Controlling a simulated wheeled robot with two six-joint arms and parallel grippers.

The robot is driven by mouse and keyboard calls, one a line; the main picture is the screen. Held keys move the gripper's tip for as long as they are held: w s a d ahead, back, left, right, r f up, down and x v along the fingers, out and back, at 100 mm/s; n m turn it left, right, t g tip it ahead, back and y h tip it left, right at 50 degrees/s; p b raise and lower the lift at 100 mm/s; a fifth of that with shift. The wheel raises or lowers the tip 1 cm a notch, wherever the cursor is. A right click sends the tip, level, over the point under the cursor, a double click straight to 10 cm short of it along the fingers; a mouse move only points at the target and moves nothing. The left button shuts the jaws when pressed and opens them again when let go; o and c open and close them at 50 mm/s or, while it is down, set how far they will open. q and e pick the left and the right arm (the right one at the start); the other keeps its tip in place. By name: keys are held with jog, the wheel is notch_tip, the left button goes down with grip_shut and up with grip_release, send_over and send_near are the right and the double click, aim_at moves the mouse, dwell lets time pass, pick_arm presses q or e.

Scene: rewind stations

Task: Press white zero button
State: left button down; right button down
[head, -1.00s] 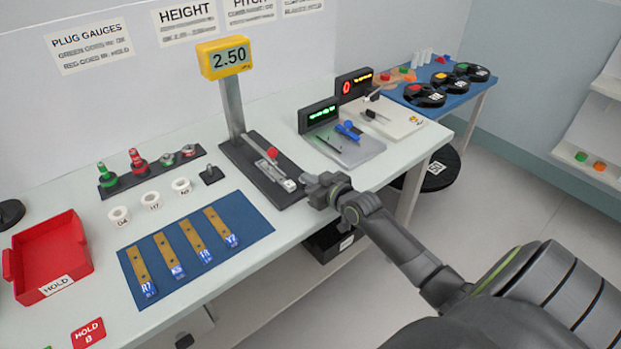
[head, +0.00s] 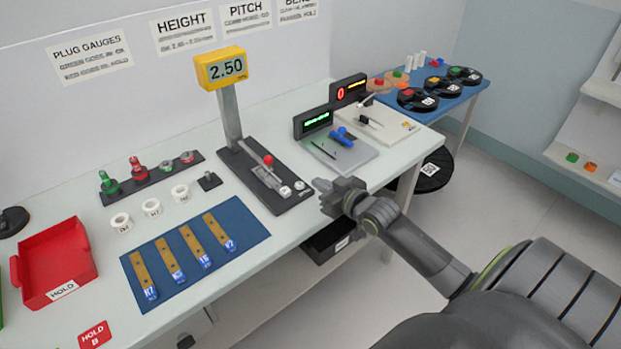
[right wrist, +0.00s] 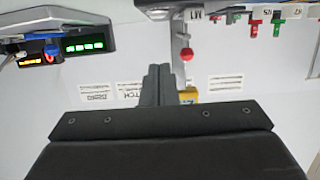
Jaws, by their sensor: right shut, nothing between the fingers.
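The height gauge has a dark base (head: 245,172), a grey post and a yellow display (head: 221,67) reading 2.50. A red knob (head: 268,160) sits on its slide; the knob also shows in the right wrist view (right wrist: 187,55). At the base's front end are a small white piece (head: 285,191) and a round white button (head: 300,185); any label is too small to read. My right gripper (head: 321,185) is shut and empty, just right of the round button and apart from it. Its closed fingers show in the right wrist view (right wrist: 157,85). My left gripper is out of view.
A blue mat (head: 240,215) with several brass strips lies left of the base. A grey plate (head: 355,156) with a blue handle and a green-lit display (head: 313,122) stand behind my right gripper. A red tray (head: 60,262) is at far left.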

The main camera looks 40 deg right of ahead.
jog(key=v, duration=0.3)
jog(key=shift+r, duration=0.1)
dwell(0.8)
